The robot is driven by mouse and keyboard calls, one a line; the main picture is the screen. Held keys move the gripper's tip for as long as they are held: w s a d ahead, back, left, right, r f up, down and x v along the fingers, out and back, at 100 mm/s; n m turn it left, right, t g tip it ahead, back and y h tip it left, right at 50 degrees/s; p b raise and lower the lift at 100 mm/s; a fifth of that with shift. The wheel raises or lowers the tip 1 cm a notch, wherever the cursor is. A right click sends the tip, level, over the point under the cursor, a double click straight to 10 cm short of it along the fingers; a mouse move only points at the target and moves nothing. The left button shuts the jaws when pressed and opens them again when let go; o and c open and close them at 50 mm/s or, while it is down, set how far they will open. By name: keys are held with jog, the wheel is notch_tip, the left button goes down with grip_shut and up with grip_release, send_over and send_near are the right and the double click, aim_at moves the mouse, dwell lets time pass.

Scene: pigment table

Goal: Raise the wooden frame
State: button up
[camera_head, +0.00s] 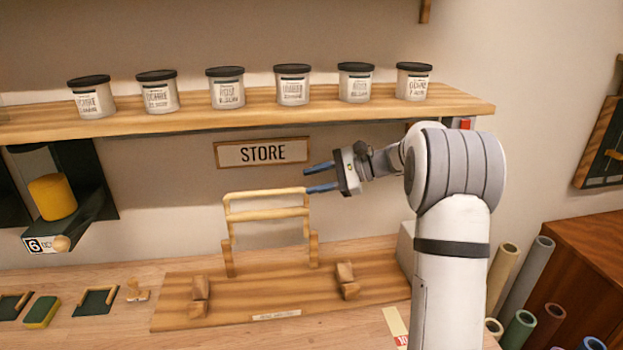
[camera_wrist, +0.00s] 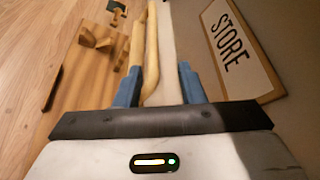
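The wooden frame (camera_head: 265,214) stands upright, leaning slightly, between two posts at the back of a wooden base board (camera_head: 240,295). It has a pale top bar and a second bar below. My gripper (camera_head: 320,178) is at the right end of the top bar, its two blue fingers apart, one above the other. The lower finger overlaps the bar's end in the picture. In the wrist view the frame (camera_wrist: 151,55) lies between the spread fingers (camera_wrist: 160,88), close to the left one, with a gap to the right one. Contact is unclear.
A shelf (camera_head: 390,112) with several lidded jars runs above my gripper. A "STORE" sign (camera_head: 262,152) is on the wall behind. Wooden blocks (camera_head: 347,281) stand on the board's front. A yellow cylinder (camera_head: 53,197) sits in a dark holder at left. Rolled tubes stand at right.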

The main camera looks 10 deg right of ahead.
jog(key=s+a+f+n+g+h, duration=0.1)
jog(key=s+n+h, duration=0.35)
jog(key=s, duration=0.85)
jog(key=s+a+f+n+g+h, duration=0.15)
jog(key=s+n+h, duration=0.35)
jog(key=s, duration=0.8)
jog(key=s+d+f+n+t+h, duration=0.2)
jog(key=s+d+f+n+h, duration=0.1)
jog(key=s, duration=0.6)
jog(key=shift+s+d+n+h, duration=0.45)
jog(key=shift+d+h, duration=0.1)
jog(key=shift+h, duration=0.2)
jog(key=shift+t, duration=0.25)
